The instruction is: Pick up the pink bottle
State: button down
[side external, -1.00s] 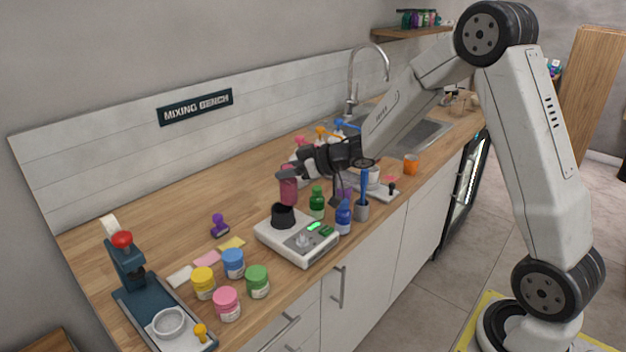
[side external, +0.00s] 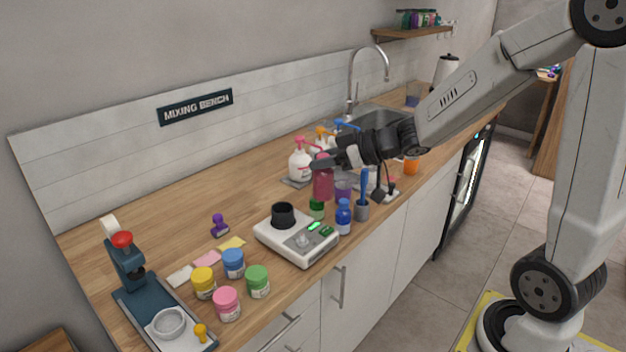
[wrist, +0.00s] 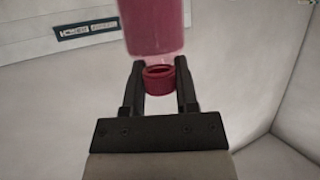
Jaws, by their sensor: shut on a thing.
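The pink bottle (side external: 323,184) hangs upright from my gripper (side external: 324,163) in the side view, above the counter, overlapping the top of the green bottle (side external: 317,209). In the wrist view the pink bottle's body (wrist: 155,28) and dark red cap (wrist: 160,80) show between the two fingers of my gripper (wrist: 160,68). The fingers are shut on its cap end. The bottle's top is partly hidden by the fingers in the side view.
White pump bottles (side external: 300,163) stand behind. Several paint jars (side external: 233,263) are at the front left. The counter's left back (side external: 150,225) is clear.

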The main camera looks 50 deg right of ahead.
jog(key=shift+s+r, duration=0.1)
jog(key=shift+s, duration=0.2)
jog(key=shift+w+a, duration=0.1)
dwell(0.5)
jog(key=w+a+f+m+h, duration=0.1)
jog(key=w+a+f, duration=0.2)
jog(key=shift+w+a+f+m+h, duration=0.2)
jog(key=shift+w+m+h, duration=0.1)
jog(key=shift+h, duration=0.1)
dwell(0.3)
dwell(0.3)
jog(key=w+d+f+m+h, duration=0.1)
jog(key=w+d+f, duration=0.1)
jog(key=w+d, duration=0.3)
jog(key=w+d+f+h, duration=0.1)
jog(key=w+d+f, duration=0.1)
jog(key=w+d, duration=0.3)
jog(key=w+d+f+m+t+h, duration=0.1)
jog(key=w+d+f, duration=0.1)
jog(key=w+d, duration=0.3)
jog(key=shift+w+d+f+m, duration=0.15)
jog(key=shift+d+f+m, duration=0.2)
jog(key=shift+d, duration=0.8)
